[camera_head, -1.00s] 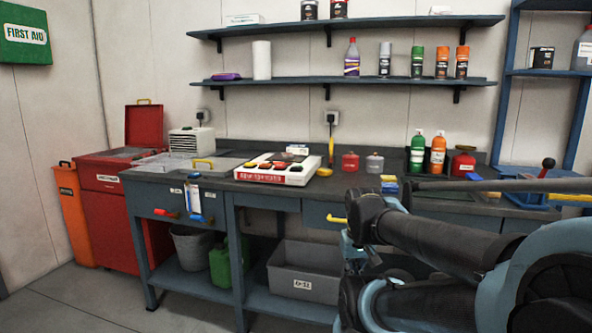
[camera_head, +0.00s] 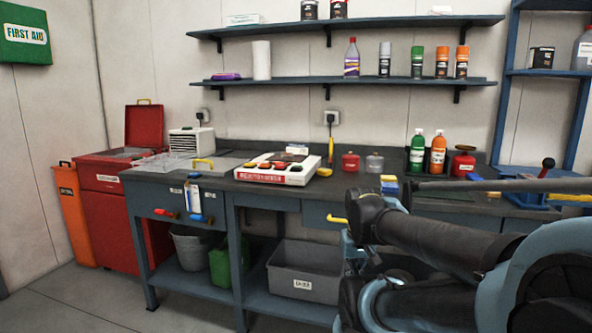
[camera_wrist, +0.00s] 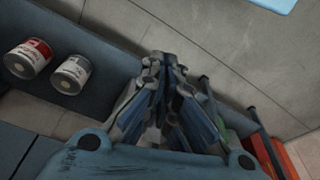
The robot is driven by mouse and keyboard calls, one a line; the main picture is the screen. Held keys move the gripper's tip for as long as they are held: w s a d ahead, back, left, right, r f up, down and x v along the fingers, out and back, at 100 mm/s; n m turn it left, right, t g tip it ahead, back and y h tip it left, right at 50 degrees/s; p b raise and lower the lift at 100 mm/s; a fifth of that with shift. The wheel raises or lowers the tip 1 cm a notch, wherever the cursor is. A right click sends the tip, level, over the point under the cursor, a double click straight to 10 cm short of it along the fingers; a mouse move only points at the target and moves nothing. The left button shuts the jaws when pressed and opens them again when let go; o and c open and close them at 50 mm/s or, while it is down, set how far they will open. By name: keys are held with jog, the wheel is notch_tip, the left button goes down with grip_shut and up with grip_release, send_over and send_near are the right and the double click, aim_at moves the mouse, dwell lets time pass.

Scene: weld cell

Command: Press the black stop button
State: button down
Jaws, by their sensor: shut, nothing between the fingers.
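A white control box (camera_head: 272,180) with a red label on its front lies on the workbench in the head view. Several small buttons in black, red and yellow sit on its sloped top. They are too small to tell surely which black one is the stop button. My gripper (camera_wrist: 163,62) is shut and empty in the wrist view, its fingers together in front of a grey panelled wall. The control box and its buttons are not in the wrist view. In the head view my arm fills the lower right, clear of the box, and the fingers cannot be made out.
The workbench (camera_head: 225,182) also holds a yellow-handled lid, red and grey cans, and bottles (camera_head: 438,153) at the right. Two wall shelves (camera_head: 345,82) hang above it. The wrist view shows two cans (camera_wrist: 72,75) on a dark shelf. Floor at the left front is clear.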

jog(key=r, duration=0.2)
notch_tip(320, 180, up, 31)
jog(key=n+t+h, duration=0.1)
jog(key=n+t, duration=0.6)
jog(key=n, duration=0.1)
send_over(294, 166)
jog(key=shift+s, duration=0.15)
jog(key=shift+f, duration=0.15)
jog(key=shift+f, duration=4.3)
jog(key=shift+f, duration=0.15)
jog(key=shift+s+f, duration=0.1)
jog(key=shift+f, duration=0.1)
